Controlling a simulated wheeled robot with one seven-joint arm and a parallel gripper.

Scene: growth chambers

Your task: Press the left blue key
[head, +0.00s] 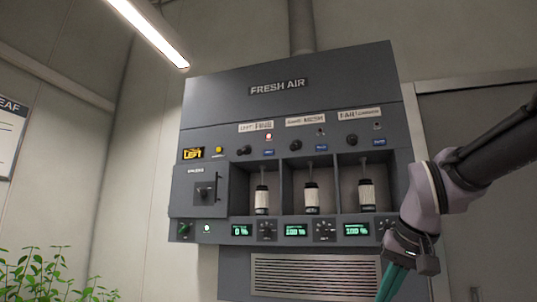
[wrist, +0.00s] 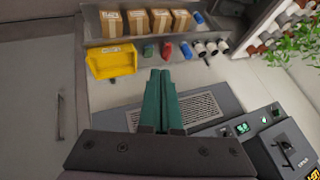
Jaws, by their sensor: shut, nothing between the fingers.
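The grey fresh air panel (head: 290,62) stands on the wall in the head view. Three small blue keys sit in a row below its labels: the left blue key (head: 268,153), the middle one (head: 321,147) and the right one (head: 379,142). A red light (head: 268,136) glows above the left key. My gripper (head: 391,284) is at the lower right, well below and right of the left key, pointing down. Its green fingers (wrist: 160,76) are shut and empty in the wrist view. No blue key can be made out there.
Three open bays with white canisters (head: 312,198) lie under the keys. Green displays (head: 296,230), knobs and a protruding box with a lever (head: 201,189) surround them. The wrist view shows a shelf with cardboard boxes (wrist: 161,21) and a yellow bin (wrist: 112,60).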

